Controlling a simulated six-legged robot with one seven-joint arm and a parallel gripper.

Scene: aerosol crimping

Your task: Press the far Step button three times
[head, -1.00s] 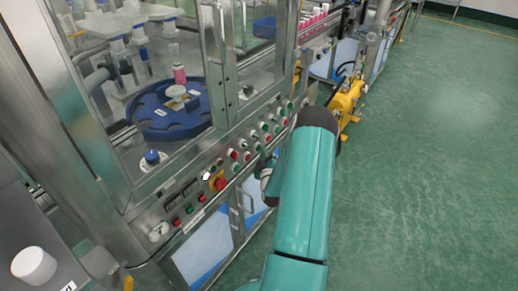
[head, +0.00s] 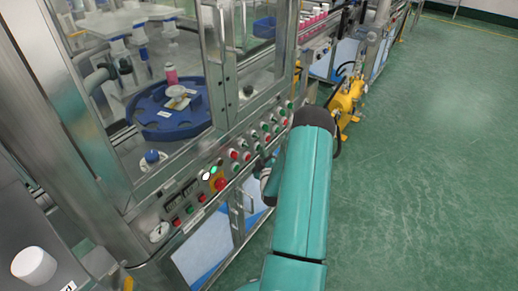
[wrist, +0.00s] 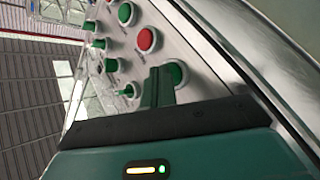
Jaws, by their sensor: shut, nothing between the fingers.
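The control panel (head: 215,185) runs along the front of the machine, with rows of red and green buttons; their labels are too small to read. In the wrist view a green button (wrist: 175,74) sits right beside the tip of my gripper (wrist: 158,72). I cannot tell whether they touch. My gripper is shut and empty, its fingers together. A red button (wrist: 146,40) and another green button (wrist: 125,13) lie further along the panel. In the head view my arm hides the fingertips and part of the panel. I cannot tell which button is the far Step.
A blue turntable (head: 150,122) with a pink bottle (head: 171,73) stands behind the clear guard. A green lamp (head: 213,170) is lit near the red emergency knob (head: 220,184). Small green switches (wrist: 124,90) stick out near my fingers. The green floor is open at right.

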